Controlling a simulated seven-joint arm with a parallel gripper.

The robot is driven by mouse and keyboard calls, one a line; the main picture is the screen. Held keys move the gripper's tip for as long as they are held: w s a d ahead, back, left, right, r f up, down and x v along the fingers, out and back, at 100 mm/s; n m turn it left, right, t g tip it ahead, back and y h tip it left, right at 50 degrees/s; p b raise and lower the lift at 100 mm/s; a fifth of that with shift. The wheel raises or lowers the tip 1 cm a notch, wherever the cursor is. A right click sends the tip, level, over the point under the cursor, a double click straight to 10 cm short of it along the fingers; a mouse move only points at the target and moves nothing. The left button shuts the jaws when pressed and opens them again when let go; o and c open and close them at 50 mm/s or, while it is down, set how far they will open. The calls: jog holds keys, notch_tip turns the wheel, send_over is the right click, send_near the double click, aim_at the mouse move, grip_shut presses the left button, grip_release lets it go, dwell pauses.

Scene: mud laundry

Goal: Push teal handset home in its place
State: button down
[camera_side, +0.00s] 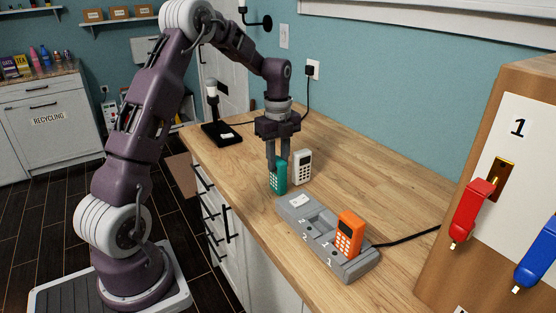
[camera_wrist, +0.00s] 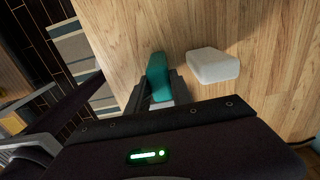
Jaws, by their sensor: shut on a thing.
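The teal handset (camera_side: 279,178) is upright between the fingers of my gripper (camera_side: 278,163), just behind the left end of the grey charging base. My gripper points down and is shut on the handset's upper part. The middle of the base shows an empty recess.
A white handset (camera_side: 302,167) stands on the wooden counter (camera_side: 366,187) close to the right of the teal one; it also shows in the wrist view (camera_wrist: 213,66). A black lamp (camera_side: 220,130) stands behind. A cable leaves the base.

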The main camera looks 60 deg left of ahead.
jog(key=shift+r, duration=2.95)
jog(key=s+d+r, duration=0.1)
jog(key=d+r, duration=0.2)
jog(key=d, duration=1.7)
jog(key=shift+f, duration=2.2)
jog(key=shift+f, duration=0.25)
jog(key=shift+f, duration=0.3)
jog(key=shift+f, duration=0.9)
